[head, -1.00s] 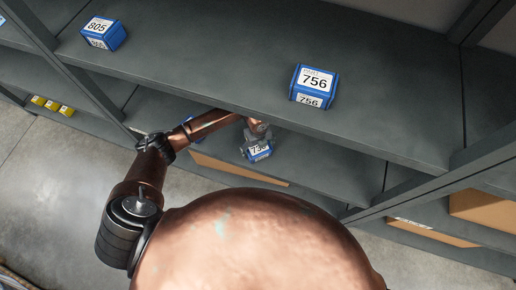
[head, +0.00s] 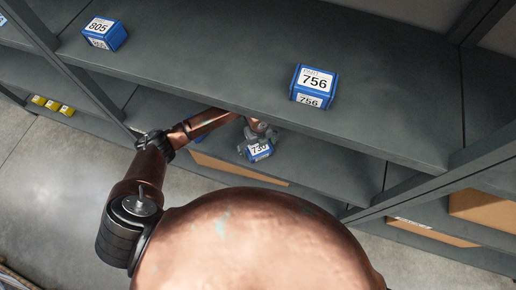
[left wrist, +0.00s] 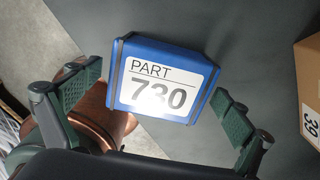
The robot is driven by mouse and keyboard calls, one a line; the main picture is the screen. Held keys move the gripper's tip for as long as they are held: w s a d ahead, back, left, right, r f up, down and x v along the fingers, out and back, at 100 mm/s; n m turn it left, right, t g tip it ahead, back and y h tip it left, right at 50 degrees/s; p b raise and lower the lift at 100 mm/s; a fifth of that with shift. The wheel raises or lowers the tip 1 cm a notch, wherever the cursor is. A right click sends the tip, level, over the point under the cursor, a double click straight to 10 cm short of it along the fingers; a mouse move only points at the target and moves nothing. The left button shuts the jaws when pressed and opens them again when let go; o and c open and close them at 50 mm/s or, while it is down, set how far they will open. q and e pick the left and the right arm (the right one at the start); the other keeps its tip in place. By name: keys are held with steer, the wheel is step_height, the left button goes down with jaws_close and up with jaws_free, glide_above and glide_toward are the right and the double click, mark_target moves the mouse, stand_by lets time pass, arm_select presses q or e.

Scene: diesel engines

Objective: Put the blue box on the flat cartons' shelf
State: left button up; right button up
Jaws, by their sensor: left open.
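The blue box (head: 260,151) with a white label reading 730 is at the middle shelf level, near the front edge. My left gripper (head: 258,138) is reached in over it from the left. In the left wrist view the box (left wrist: 165,80) sits between the two spread fingers of the open left gripper (left wrist: 150,108), with a visible gap on each side. A flat brown carton (head: 238,170) shows along the shelf front below the box. Contact under the box is hard to tell. My right gripper is not in view.
Blue boxes 756 (head: 314,86) and 805 (head: 104,33) stand on the upper shelf (head: 210,60), which overhangs the arm. Brown cartons (head: 434,232) lie beyond the upright at right. Small yellow boxes (head: 52,105) are at far left. A carton (left wrist: 309,85) shows in the wrist view.

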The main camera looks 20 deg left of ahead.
mark_target(258, 147)
arm_select(q)
step_height(258, 147, up, 6)
steer(key=shift+r+p, duration=0.1)
steer(key=shift+p, duration=0.4)
